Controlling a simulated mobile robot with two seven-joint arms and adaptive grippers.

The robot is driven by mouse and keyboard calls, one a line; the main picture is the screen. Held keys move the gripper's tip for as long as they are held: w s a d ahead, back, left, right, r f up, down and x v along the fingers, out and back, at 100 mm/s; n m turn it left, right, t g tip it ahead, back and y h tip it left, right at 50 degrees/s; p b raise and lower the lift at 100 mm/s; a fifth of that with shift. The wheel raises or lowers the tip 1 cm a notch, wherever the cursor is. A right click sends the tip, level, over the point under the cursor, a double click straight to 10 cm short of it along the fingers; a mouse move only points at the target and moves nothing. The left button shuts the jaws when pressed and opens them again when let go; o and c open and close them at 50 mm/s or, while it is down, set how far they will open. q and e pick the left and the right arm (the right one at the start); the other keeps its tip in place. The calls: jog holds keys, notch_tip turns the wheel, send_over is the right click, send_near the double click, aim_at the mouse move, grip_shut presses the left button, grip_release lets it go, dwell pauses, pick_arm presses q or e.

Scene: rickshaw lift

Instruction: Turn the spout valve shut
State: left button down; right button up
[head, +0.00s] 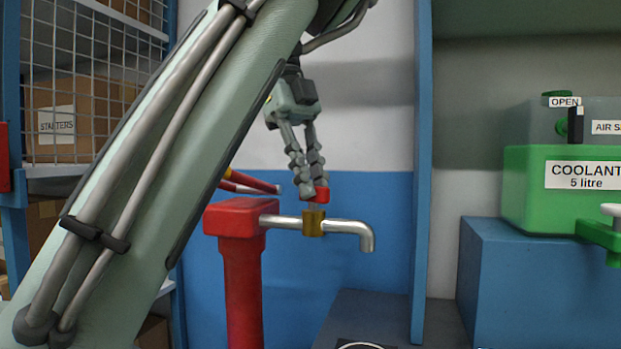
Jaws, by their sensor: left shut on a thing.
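The spout (354,228) is a silver pipe that runs right from the red post (240,219) and bends down at its end. A brass valve body (313,223) sits on the pipe, with a red handle (322,195) on a short stem above it. My left gripper (312,192) reaches down from above, its fingers shut on the red handle. The fingers hide part of the handle, so I cannot tell exactly how it is turned. My right gripper is not in view.
A red lever (250,182) rises behind the post. A blue upright (421,170) stands right of the spout. A green coolant container (527,195) sits on a blue block (530,285) at right. Caged shelving with a starters box (58,125) is at left.

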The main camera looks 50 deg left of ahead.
pick_arm(q)
jog(key=m, duration=0.2)
jog(key=m+g, duration=0.1)
jog(key=m, duration=0.1)
jog(key=shift+w+m+g, duration=0.1)
jog(key=shift+m+g, duration=0.2)
jog(key=shift+w+d+m+g+y, duration=0.1)
jog(key=shift+m+g+y, duration=0.55)
jog(key=shift+m, duration=1.25)
jog(key=c, duration=1.5)
grip_release()
jog(key=shift+c, duration=0.2)
